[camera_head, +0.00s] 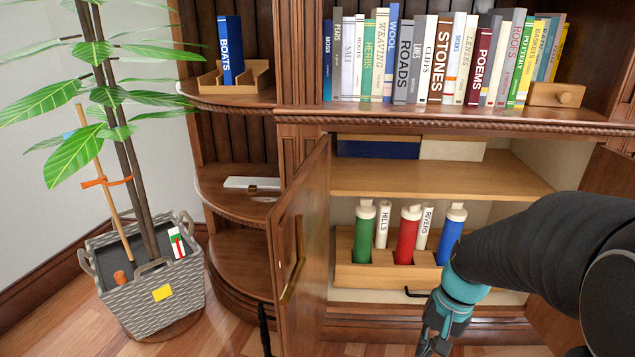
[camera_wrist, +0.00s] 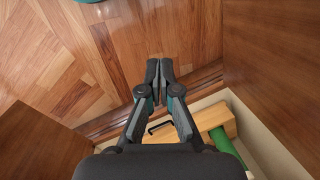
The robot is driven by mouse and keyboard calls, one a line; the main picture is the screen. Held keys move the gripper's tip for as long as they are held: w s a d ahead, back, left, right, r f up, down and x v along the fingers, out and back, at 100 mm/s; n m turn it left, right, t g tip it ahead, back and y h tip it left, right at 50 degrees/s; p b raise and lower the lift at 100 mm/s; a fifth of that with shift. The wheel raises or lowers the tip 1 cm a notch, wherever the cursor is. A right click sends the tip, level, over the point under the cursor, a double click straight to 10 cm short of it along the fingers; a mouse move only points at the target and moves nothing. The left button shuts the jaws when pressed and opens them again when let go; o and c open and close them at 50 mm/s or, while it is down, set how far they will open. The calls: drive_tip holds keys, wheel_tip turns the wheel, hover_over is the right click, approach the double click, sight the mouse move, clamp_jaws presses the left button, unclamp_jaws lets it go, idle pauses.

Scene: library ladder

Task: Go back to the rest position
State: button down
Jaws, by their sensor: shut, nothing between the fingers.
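My gripper (camera_head: 434,343) is shut and empty, low in front of the open lower cabinet in the head view. In the wrist view its two fingers (camera_wrist: 159,72) meet at the tips over the wooden floor near the cabinet's front edge. A wooden holder (camera_head: 372,277) stands on the cabinet bottom, with a dark handle (camera_head: 416,293) on its front. In the wrist view the holder (camera_wrist: 212,118) and handle (camera_wrist: 158,128) are behind the fingertips, apart from them. My arm hides the right part of the cabinet in the head view.
The open left door (camera_head: 305,225) juts forward; the right door (camera_head: 607,180) is also open. Green (camera_head: 364,232), red (camera_head: 408,235) and blue (camera_head: 450,236) tubes stand in the holder. Books fill the upper shelf (camera_head: 420,116). A plant basket (camera_head: 150,295) stands left. Floor (camera_wrist: 70,50) ahead is clear.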

drive_tip(key=s+a+r+n+t+h+p, duration=0.1)
drive_tip(key=s+a+r+n+t, duration=0.1)
drive_tip(key=r, duration=0.6)
drive_tip(key=s+a+r+n+t+h+p, duration=0.1)
drive_tip(key=s+a+r+n+t+p, duration=0.1)
drive_tip(key=s+r, duration=0.4)
wheel_tip(320, 180, up, 3)
drive_tip(key=shift+s+a+r+n+t, duration=0.15)
drive_tip(key=shift+a+n+t, duration=0.35)
drive_tip(key=shift+t, duration=0.6)
drive_tip(key=shift+d, duration=0.1)
